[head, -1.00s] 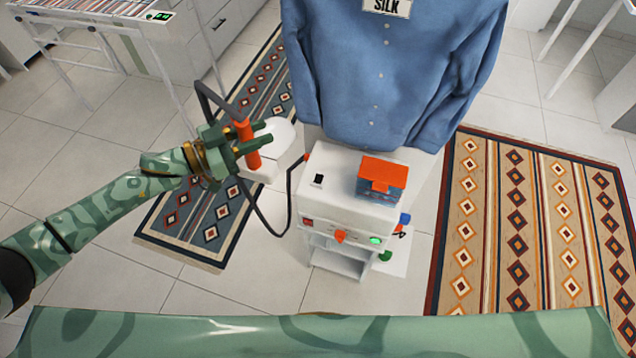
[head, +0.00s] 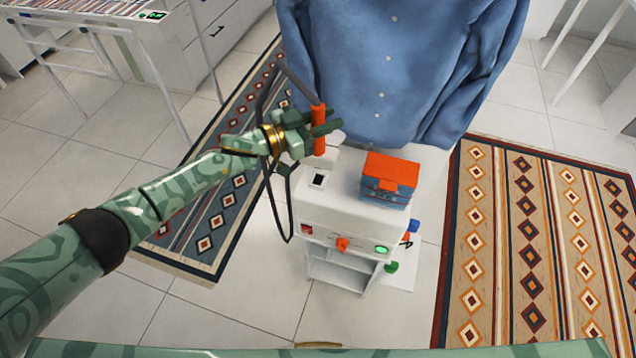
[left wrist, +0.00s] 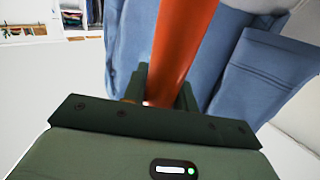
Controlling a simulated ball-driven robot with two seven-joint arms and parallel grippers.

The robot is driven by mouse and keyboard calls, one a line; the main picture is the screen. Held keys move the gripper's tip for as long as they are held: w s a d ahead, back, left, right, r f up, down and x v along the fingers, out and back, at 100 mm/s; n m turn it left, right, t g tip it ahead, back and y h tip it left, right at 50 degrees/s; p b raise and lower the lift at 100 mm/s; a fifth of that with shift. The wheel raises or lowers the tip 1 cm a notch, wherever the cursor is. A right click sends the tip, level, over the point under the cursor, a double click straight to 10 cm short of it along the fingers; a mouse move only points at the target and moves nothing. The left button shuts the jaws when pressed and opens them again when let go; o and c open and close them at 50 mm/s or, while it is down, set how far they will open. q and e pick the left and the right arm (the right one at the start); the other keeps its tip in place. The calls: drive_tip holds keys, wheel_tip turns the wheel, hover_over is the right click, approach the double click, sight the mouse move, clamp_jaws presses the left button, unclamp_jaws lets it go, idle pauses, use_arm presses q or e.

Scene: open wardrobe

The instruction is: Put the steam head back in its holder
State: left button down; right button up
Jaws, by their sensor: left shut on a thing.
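The steam head shows as an orange handle (head: 319,130) with a dark hose at its top. My left gripper (head: 318,128) is shut around this handle and holds it roughly upright over the left rear of the white steamer unit (head: 330,212). In the left wrist view the orange handle (left wrist: 180,45) runs up between the dark green fingers. My right gripper is not in view.
A blue shirt (head: 400,75) hangs right behind the unit. An orange-topped blue box (head: 388,180) sits on the unit's top. The dark hose (head: 274,205) loops down left of the unit. Patterned rugs (head: 530,240) lie on the tiled floor.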

sight(325, 148)
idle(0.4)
use_arm(q)
drive_tip(key=shift+f+b, duration=1.6)
drive_tip(key=shift+f, duration=0.8)
drive_tip(key=shift+p, duration=0.35)
drive_tip(key=shift+f+b, duration=0.85)
drive_tip(key=shift+f, duration=0.25)
drive_tip(key=c, duration=1)
unclamp_jaws()
drive_tip(key=shift+s, duration=0.1)
drive_tip(key=shift+c, duration=0.2)
